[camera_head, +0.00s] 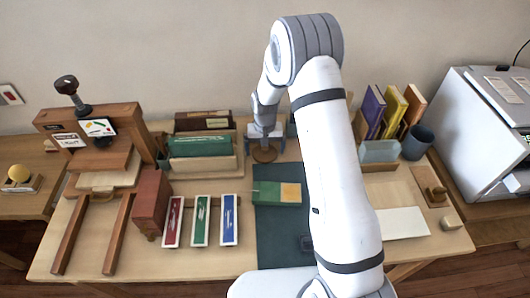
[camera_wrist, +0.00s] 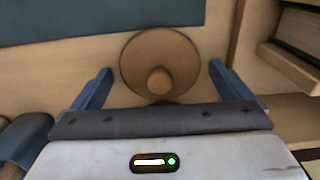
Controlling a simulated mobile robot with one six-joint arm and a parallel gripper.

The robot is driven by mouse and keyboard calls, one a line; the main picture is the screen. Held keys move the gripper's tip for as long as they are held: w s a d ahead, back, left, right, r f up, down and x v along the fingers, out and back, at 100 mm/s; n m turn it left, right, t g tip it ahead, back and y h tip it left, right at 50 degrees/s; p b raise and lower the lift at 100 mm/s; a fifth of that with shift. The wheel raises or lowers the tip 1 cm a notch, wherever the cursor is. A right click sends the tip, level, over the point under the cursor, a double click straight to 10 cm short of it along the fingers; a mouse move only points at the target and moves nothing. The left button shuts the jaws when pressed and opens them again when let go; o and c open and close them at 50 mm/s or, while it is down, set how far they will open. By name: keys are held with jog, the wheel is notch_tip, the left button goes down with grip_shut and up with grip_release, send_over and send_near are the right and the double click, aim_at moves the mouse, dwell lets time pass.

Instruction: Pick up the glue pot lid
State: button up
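The glue pot lid, a round brown disc with a small knob (camera_wrist: 160,62), lies flat on the table in the wrist view. In the head view it shows as a brown disc (camera_head: 264,155) just below my gripper (camera_head: 265,138). In the wrist view my gripper (camera_wrist: 160,72) is open, one blue finger on each side of the lid, with gaps between fingers and rim. Nothing is held. The lid's near edge is close to the gripper body. No glue pot can be made out for certain.
A green-book tray (camera_head: 238,165) stands left of the lid. A dark green mat (camera_head: 275,250) with a green and yellow book (camera_head: 277,192) lies in front. Upright books (camera_head: 395,108) and a dark cup (camera_head: 418,141) stand to the right. A wooden press (camera_head: 95,150) is far left.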

jog(key=c, duration=0.8)
jog(key=shift+c, duration=0.2)
jog(key=r, duration=1)
jog(key=shift+w+r, duration=0.1)
jog(key=shift+w, duration=0.2)
jog(key=w+r+p, duration=0.2)
jog(key=w+p, duration=0.6)
jog(key=shift+w+t, duration=0.25)
jog(key=shift+t, duration=0.05)
jog(key=shift+f+b, duration=1.7)
jog(key=shift+f, duration=1.45)
